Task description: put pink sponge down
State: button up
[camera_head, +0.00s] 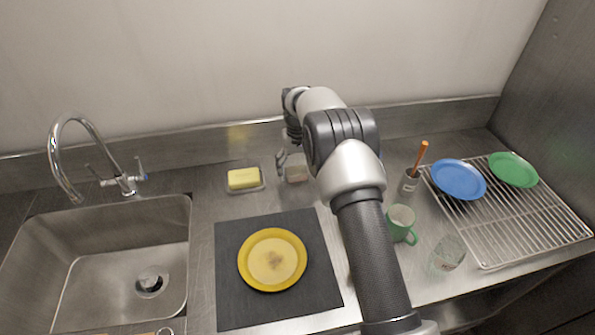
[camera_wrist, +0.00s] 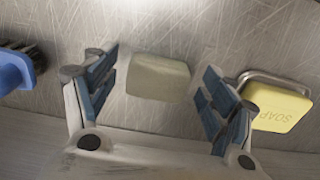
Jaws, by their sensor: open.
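The sponge (camera_head: 297,172) is a small block, dull pinkish-beige in the head view and partly hidden by my arm. It lies on the steel counter near the back wall, right of the soap dish. In the wrist view the sponge (camera_wrist: 158,78) looks pale grey-green and sits between my two blue-padded fingers. My gripper (camera_wrist: 157,70) is open, with a gap between the sponge and the finger on each side. In the head view my gripper (camera_head: 285,160) is mostly hidden behind the arm.
Yellow soap (camera_head: 243,179) on its dish is close by the right finger in the wrist view; a blue-handled brush (camera_wrist: 12,72) lies left. A yellow plate (camera_head: 272,260) rests on a dark mat (camera_head: 238,310). A green mug (camera_head: 400,220), a glass (camera_head: 448,253) and a drying rack (camera_head: 525,235) stand right.

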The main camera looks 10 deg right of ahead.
notch_tip(320, 180, up, 12)
jog(key=p, duration=0.2)
notch_tip(320, 180, up, 11)
jog(key=t, duration=0.1)
send_over(298, 174)
jog(key=s, duration=0.6)
jog(key=s+r+t, duration=0.1)
jog(key=s+r, duration=0.8)
jog(key=s, duration=0.3)
jog(key=s+f+t, duration=0.1)
jog(key=s+f, duration=0.1)
jog(key=s, duration=1)
jog(key=s+f+t, duration=0.1)
jog(key=s+f, duration=0.1)
jog(key=s, duration=1)
jog(key=shift+s+t, duration=0.2)
jog(key=shift+t, duration=0.1)
jog(key=shift+f+b, duration=0.9)
jog(key=shift+f, duration=0.05)
